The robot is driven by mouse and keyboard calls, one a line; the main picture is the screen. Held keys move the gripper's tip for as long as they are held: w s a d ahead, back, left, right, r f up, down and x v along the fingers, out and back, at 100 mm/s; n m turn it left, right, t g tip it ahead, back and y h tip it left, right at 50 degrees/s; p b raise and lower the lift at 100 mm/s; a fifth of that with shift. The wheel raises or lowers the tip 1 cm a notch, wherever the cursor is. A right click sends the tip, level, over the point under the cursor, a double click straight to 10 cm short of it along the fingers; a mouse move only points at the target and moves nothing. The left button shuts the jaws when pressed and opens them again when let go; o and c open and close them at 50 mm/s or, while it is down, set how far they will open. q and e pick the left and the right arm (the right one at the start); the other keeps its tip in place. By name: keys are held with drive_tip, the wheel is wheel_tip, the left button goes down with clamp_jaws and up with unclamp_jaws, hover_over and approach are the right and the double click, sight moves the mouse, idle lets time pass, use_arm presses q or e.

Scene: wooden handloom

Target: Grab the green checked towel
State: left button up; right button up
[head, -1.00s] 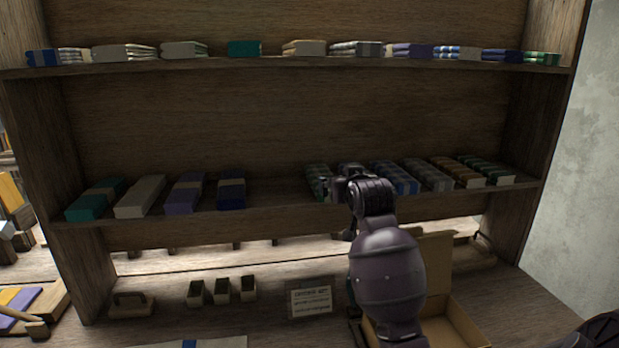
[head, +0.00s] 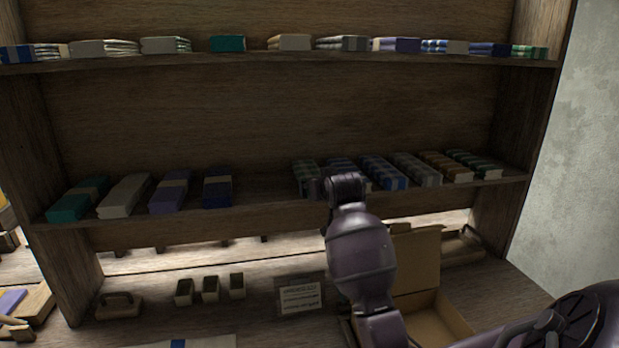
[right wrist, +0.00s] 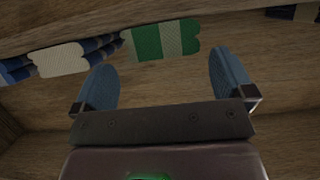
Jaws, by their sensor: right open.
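The green checked towel (head: 305,176) lies folded at the left end of the checked row on the middle shelf. In the right wrist view, the green and white towel (right wrist: 163,40) with a pale band shows beyond the space between the fingers. My right gripper (right wrist: 161,62) is open and empty, its two blue fingers spread apart and the towel ahead of them. In the head view, the right wrist (head: 346,188) is in front of the shelf, just right of the towel, and hides the fingers. My left gripper is not in view.
A blue checked towel (right wrist: 60,58) lies close beside the green one. On its other side is a bare stretch of shelf (head: 262,187), then a navy towel (head: 217,188). More towels line the upper shelf (head: 300,58). An open cardboard box (head: 415,265) stands below.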

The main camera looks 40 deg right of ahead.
drive_tip(key=shift+p+x, duration=0.45)
drive_tip(key=shift+x, duration=2)
drive_tip(key=shift+w+a, duration=0.1)
drive_tip(key=shift+a, duration=0.05)
drive_tip(key=shift+c, duration=0.2)
drive_tip(key=shift+r, duration=0.1)
drive_tip(key=c, duration=0.8)
drive_tip(key=shift+c, duration=0.2)
